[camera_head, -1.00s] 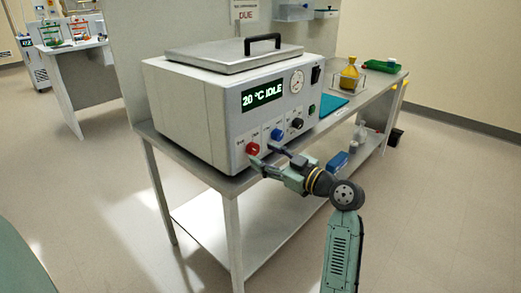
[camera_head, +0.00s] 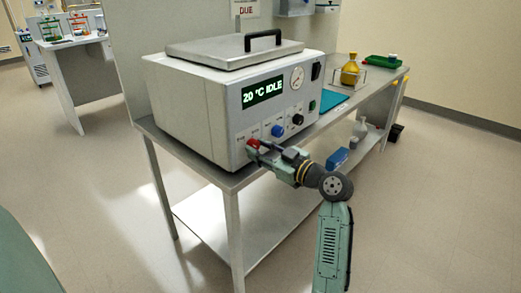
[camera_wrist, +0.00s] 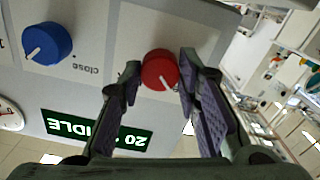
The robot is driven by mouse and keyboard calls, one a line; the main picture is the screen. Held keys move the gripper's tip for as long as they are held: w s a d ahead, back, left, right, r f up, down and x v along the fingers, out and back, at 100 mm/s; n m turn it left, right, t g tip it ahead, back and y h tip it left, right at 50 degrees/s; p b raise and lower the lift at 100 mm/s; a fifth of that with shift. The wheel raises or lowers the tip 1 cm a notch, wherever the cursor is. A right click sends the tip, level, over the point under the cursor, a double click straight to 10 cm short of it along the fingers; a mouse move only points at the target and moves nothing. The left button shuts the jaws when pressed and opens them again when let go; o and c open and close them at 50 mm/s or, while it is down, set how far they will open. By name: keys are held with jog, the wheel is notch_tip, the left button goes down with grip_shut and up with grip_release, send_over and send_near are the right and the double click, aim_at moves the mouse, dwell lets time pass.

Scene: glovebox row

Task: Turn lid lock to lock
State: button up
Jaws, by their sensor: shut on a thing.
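The white box-shaped bath (camera_head: 190,109) stands on the bench with its flat metal lid (camera_head: 225,58) down and a black handle on top. Its display reads "20 °C IDLE". A red knob (camera_head: 253,143) is at the front panel's lower left, with a blue knob (camera_head: 278,130) to its right. My gripper (camera_head: 257,151) is shut on the red knob, partly hiding it in the head view. In the wrist view, the red knob (camera_wrist: 160,70) lies between the fingertips, its pale pointer line showing. The blue knob (camera_wrist: 47,43) stands clear, near the word "close". Which knob is the lid lock is unreadable.
A gauge (camera_head: 297,78) and a small black knob (camera_head: 298,119) are farther right on the panel. A yellow flask (camera_head: 350,70) and green tray (camera_head: 381,62) stand farther along the bench. A blue box (camera_head: 337,159) is on the lower shelf.

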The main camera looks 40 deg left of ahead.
jog(key=c, duration=0.4)
jog(key=shift+m, duration=0.3)
jog(key=m, duration=0.3)
jog(key=shift+p, duration=0.35)
jog(key=m+p, duration=0.2)
jog(key=m, duration=0.3)
jog(key=shift+r, duration=0.1)
jog(key=m+p, duration=0.3)
jog(key=m, duration=0.2)
jog(key=shift+s+r, duration=0.1)
jog(key=shift+m+p, duration=1.75)
jog(key=shift+m, duration=0.45)
jog(key=shift+f, duration=0.2)
